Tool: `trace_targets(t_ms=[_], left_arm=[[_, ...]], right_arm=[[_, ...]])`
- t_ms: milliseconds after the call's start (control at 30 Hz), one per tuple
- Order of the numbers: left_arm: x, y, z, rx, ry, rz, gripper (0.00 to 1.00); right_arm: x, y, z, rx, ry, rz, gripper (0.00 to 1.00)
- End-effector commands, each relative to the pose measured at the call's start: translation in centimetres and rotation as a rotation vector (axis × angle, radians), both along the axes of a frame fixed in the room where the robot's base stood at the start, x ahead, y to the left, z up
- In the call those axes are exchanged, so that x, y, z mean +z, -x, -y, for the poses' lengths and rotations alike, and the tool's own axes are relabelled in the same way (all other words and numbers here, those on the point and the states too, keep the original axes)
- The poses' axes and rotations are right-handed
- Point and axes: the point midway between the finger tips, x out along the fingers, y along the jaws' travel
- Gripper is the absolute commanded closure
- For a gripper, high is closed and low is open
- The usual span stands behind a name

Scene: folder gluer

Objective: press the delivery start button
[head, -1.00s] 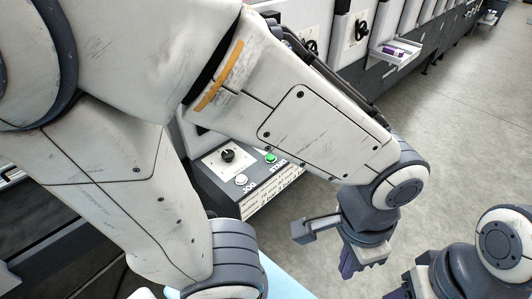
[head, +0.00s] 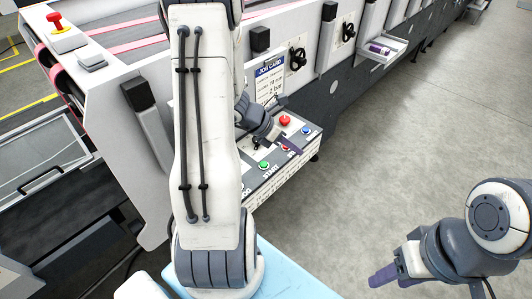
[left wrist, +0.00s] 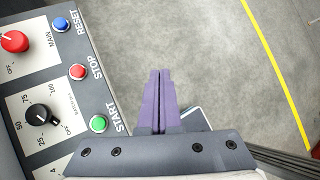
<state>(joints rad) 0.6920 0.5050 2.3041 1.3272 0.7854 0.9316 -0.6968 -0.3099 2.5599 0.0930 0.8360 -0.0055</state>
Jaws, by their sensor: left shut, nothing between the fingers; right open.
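The green START button (head: 264,165) sits on the sloped control panel (head: 254,182) in the head view. It also shows in the left wrist view (left wrist: 98,123), left of my fingers. My left gripper (head: 297,150) is over the panel near the red STOP button, to the right of START; its purple fingers are shut and empty. In the left wrist view the shut fingers (left wrist: 160,73) point past the panel's edge with floor behind them, apart from START. My right gripper (head: 374,281) is open and empty at lower right, away from the panel.
The panel also carries a red STOP button (left wrist: 77,72), a blue RESET button (left wrist: 61,24), a red MAIN knob (left wrist: 14,42) and a black dial (left wrist: 41,116). A job card (head: 270,82) hangs behind it. Open floor (head: 430,140) lies to the right.

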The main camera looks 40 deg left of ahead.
Motion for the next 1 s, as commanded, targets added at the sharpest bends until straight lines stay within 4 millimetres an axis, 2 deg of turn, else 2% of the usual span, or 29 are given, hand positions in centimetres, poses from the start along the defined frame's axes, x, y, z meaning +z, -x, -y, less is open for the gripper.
trace_targets(t_ms=[33,100,200,300,400,767,1000], left_arm=[[0.0,0.2,-2.9,0.154,0.052,-0.031,1.0],[-0.5,0.5,-6.0,0.327,0.112,-0.061,1.0],[-1.1,1.1,-9.1,0.496,0.174,-0.085,1.0],[-1.5,1.5,-10.6,0.585,0.208,-0.097,1.0],[-1.7,1.7,-11.2,0.618,0.221,-0.101,1.0],[-1.9,1.6,-11.1,0.614,0.219,-0.099,1.0],[-3.6,1.6,-11.1,0.612,0.219,-0.1,1.0]], right_arm=[[1.1,0.0,0.0,0.0,0.0,0.0,0.5],[1.5,0.0,0.0,0.001,0.0,0.0,0.5],[2.0,0.0,0.0,0.001,0.0,0.0,0.5],[2.1,0.0,0.0,0.001,0.0,0.0,0.5],[2.1,0.0,0.0,0.001,0.0,0.0,0.5],[1.9,0.0,0.0,0.001,0.0,0.0,0.5],[0.3,0.0,0.0,0.002,0.0,0.0,0.5]])
